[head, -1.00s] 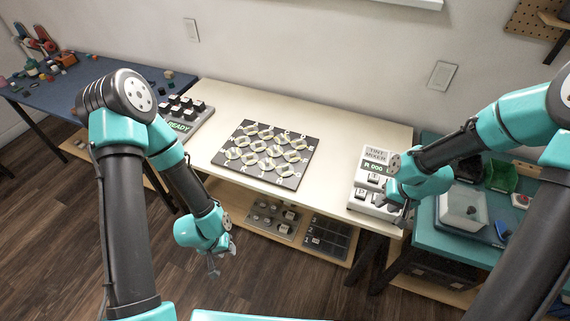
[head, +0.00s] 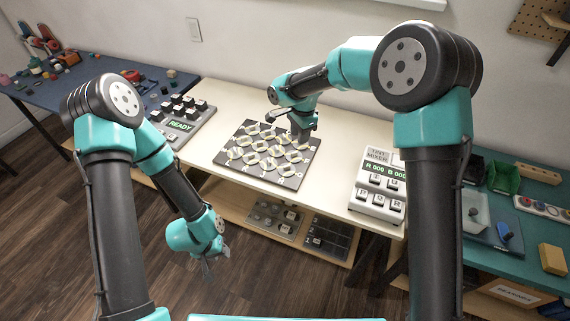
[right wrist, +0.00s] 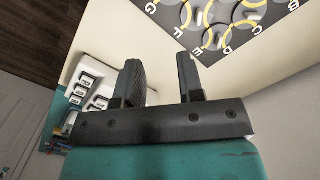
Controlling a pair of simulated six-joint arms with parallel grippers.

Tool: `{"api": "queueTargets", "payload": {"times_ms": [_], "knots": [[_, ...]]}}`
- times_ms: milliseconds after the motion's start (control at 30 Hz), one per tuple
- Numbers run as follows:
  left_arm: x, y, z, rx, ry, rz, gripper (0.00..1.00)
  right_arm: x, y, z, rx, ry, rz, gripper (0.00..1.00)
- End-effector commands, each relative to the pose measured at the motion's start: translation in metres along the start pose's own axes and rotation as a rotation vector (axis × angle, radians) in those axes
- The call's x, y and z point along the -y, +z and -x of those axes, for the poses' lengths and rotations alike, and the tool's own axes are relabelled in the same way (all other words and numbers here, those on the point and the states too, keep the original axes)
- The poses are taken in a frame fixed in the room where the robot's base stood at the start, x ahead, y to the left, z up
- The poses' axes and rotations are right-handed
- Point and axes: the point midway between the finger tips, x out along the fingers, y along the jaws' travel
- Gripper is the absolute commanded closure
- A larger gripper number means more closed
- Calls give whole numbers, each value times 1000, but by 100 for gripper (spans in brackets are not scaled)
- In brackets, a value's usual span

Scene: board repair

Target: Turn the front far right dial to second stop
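The dark dial board (head: 222,160) lies on the cream bench in the head view, with rows of pale dials on light rings and white letters along its edges. The dial at its front right corner (head: 287,170) is in plain sight. My right gripper (head: 301,134) is above the board's back right part and hides some of it. In the right wrist view the right gripper (right wrist: 158,62) has its fingers apart with nothing between them; part of the board shows beyond it. My left gripper (head: 214,266) hangs in front of the bench, fingers apart and empty.
A READY keypad (head: 182,125) stands left of the board and a Tint Mixer box (head: 377,178) right of it. A teal table (head: 480,262) with bins and blocks is at right.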

Motion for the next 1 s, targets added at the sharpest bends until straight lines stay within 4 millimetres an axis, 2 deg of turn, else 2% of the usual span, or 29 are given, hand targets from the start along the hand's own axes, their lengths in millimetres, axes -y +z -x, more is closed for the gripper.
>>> {"api": "queueTargets", "payload": {"times_ms": [100, 200, 633, 767, 1000], "knots": [[0, 0, 0, 0, 0, 0, 65, 17, 18, 11, -35, 10, -81, 65], [0, 0, 0, 0, 0, 0, 65, 23, 24, 15, -50, 14, -121, 65], [0, 0, 0, 0, 0, 0, 65, 23, 25, 13, -52, 15, -131, 65], [0, 0, 0, 0, 0, 0, 65, 23, 24, 4, -51, 16, -131, 65], [0, 0, 0, 0, 0, 0, 65, 22, 23, -30, -52, 18, -129, 65]]}}
